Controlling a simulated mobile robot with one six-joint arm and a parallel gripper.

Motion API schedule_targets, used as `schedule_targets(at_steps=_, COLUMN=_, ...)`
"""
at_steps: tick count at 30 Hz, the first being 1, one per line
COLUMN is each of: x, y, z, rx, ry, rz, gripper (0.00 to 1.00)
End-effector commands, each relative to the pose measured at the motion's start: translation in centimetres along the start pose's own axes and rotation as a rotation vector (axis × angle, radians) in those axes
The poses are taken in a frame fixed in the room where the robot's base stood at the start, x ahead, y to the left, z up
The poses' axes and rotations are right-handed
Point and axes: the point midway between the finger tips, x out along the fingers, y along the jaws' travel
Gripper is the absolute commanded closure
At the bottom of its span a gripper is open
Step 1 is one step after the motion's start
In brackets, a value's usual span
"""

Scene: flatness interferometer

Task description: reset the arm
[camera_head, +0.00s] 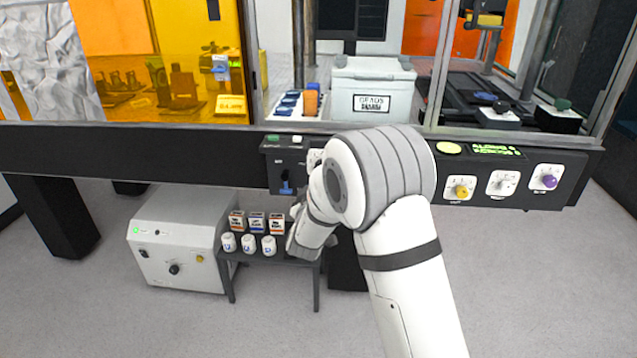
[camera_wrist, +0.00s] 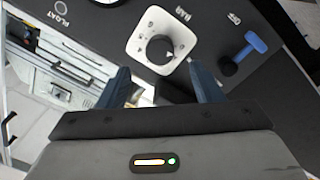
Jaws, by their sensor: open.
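My gripper shows in the wrist view (camera_wrist: 163,86), with its two dark blue fingers apart and nothing between them. Beyond the fingertips is a black control panel with a black knob (camera_wrist: 160,48) on a white dial plate, labelled BAR. A blue-handled lever (camera_wrist: 256,43) sits to the right of it, near the word OFF. In the head view my white arm reaches forward to the bench's front panel and bends down to the left. My gripper is mostly hidden there behind the arm, so its distance from the panel is unclear.
A low dark table (camera_head: 272,258) with small boxes and white jars stands left of my arm. A white floor unit (camera_head: 178,240) with a green light is farther left. The bench panel has yellow (camera_head: 460,190) and purple (camera_head: 549,182) knobs at right. A white lidded box (camera_head: 372,88) stands behind.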

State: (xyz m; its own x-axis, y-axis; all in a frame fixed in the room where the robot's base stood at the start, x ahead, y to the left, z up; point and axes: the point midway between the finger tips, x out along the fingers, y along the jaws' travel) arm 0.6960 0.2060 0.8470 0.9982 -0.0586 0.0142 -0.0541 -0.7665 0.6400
Motion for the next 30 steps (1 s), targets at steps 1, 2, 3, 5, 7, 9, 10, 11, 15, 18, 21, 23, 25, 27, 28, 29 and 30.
schedule_targets(at_steps=1, x=0.0, y=0.0, z=0.0, rx=0.000, ry=0.000, rz=0.000, gripper=0.40)
schedule_targets(at_steps=2, x=0.0, y=0.0, z=0.0, rx=0.000, ry=0.000, rz=0.000, gripper=0.40)
schedule_targets(at_steps=3, x=0.0, y=0.0, z=0.0, rx=0.000, ry=0.000, rz=0.000, gripper=0.40)
schedule_targets(at_steps=5, x=0.0, y=0.1, z=-0.1, rx=0.002, ry=0.000, rz=-0.001, gripper=0.40)
schedule_targets(at_steps=7, x=0.0, y=0.7, z=-0.4, rx=0.013, ry=-0.007, rz=-0.014, gripper=0.40)
schedule_targets(at_steps=9, x=-0.1, y=1.9, z=-1.0, rx=0.042, ry=-0.023, rz=-0.048, gripper=0.40)
schedule_targets(at_steps=10, x=-0.2, y=2.6, z=-1.4, rx=0.060, ry=-0.033, rz=-0.070, gripper=0.40)
schedule_targets(at_steps=11, x=-0.4, y=3.5, z=-1.7, rx=0.081, ry=-0.049, rz=-0.095, gripper=0.40)
schedule_targets(at_steps=15, x=-2.6, y=8.0, z=-3.2, rx=0.196, ry=-0.153, rz=-0.251, gripper=0.40)
schedule_targets(at_steps=18, x=-5.3, y=11.2, z=-3.8, rx=0.274, ry=-0.254, rz=-0.360, gripper=0.40)
schedule_targets(at_steps=21, x=-8.9, y=14.3, z=-3.8, rx=0.338, ry=-0.375, rz=-0.450, gripper=0.40)
schedule_targets(at_steps=23, x=-11.4, y=16.1, z=-3.7, rx=0.372, ry=-0.456, rz=-0.495, gripper=0.40)
schedule_targets(at_steps=25, x=-14.6, y=18.2, z=-3.4, rx=0.407, ry=-0.558, rz=-0.536, gripper=0.40)
schedule_targets(at_steps=27, x=-18.2, y=20.4, z=-2.9, rx=0.437, ry=-0.669, rz=-0.566, gripper=0.40)
schedule_targets(at_steps=28, x=-19.8, y=21.3, z=-2.7, rx=0.450, ry=-0.718, rz=-0.574, gripper=0.40)
schedule_targets(at_steps=29, x=-21.4, y=22.2, z=-2.4, rx=0.461, ry=-0.769, rz=-0.581, gripper=0.40)
schedule_targets(at_steps=30, x=-23.6, y=23.4, z=-2.1, rx=0.474, ry=-0.837, rz=-0.585, gripper=0.40)
